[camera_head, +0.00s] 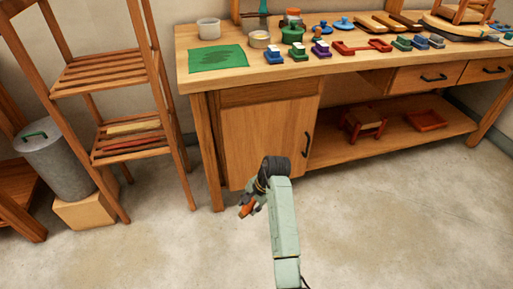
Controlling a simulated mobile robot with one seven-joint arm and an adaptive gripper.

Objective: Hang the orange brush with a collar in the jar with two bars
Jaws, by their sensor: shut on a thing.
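My gripper (250,204) is low in front of the bench's cabinet door, above the floor. It is shut on a small orange thing (245,211), which looks like the orange brush. Its collar and most of its shape are hidden or too small to tell. A pale grey jar (208,30) stands at the bench's back left, behind a green mat. A low cream pot (259,41) stands to its right. I cannot make out two bars on either one.
The wooden bench (330,72) carries a green mat (217,58), a green pot (292,35) and several coloured blocks and brushes. A slatted shelf (108,75) and a grey bin (55,155) stand at the left. The floor around my arm is clear.

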